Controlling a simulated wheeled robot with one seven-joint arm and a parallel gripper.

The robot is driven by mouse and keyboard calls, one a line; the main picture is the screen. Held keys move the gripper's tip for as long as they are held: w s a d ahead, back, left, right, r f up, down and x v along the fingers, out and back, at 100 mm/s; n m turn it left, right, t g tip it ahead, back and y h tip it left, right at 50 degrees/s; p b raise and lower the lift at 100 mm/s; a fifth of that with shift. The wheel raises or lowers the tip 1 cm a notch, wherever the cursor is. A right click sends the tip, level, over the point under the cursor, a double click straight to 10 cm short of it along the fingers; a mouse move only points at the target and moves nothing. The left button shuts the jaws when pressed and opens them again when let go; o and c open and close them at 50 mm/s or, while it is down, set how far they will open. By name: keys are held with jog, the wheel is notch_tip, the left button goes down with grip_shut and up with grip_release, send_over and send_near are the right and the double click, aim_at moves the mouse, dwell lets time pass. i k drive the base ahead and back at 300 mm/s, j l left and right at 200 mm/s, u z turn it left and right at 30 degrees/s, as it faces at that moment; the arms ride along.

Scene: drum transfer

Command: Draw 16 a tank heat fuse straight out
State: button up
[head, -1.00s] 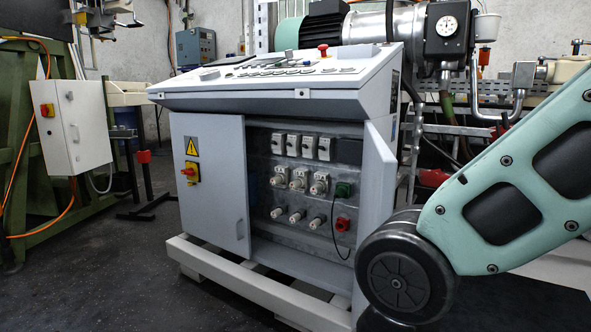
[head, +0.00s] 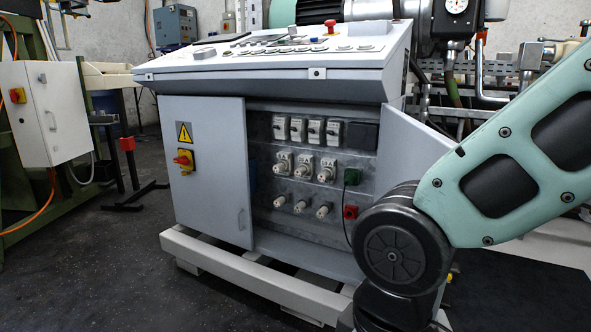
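The grey control cabinet (head: 203,215) stands open in the middle of the head view. Inside, on its back panel, a middle row holds three white fuse holders, the left one (head: 284,162), the middle one (head: 304,168) and the right one (head: 326,170). Below them is a row of three white fuse-like plugs (head: 300,207). Labels are too small to read, so I cannot tell which one is the 16 A tank heat fuse. My arm comes in from the right, with its dark joint in front of the cabinet's lower right corner. My gripper is not in view.
Several switch modules (head: 297,129) line the top row. A green plug (head: 351,176) with a black cable and a red socket (head: 350,212) sit at the right. The right door (head: 415,155) is swung outward near my arm. A pale base frame (head: 245,275) runs along the floor.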

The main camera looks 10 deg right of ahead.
aim_at(298, 172)
jog(key=i+j+z, duration=0.1)
jog(key=i+j, duration=0.15)
jog(key=j, duration=0.25)
jog(key=i+j+z, duration=0.15)
jog(key=j, duration=0.35)
jog(key=i+j+z, duration=0.1)
jog(key=i+j, duration=0.2)
jog(key=j, duration=0.25)
jog(key=i+j+z, duration=0.1)
jog(key=j, duration=0.45)
jog(key=i+j+z, duration=0.15)
jog(key=i+j, duration=0.15)
jog(key=j, duration=0.25)
jog(key=i+j+z, duration=0.1)
jog(key=j, duration=0.5)
jog(key=i+j+z, duration=0.1)
jog(key=j, duration=0.5)
jog(key=i+j+z, duration=0.15)
jog(key=j, duration=0.45)
jog(key=i+l, duration=0.15)
jog(key=i, duration=0.35)
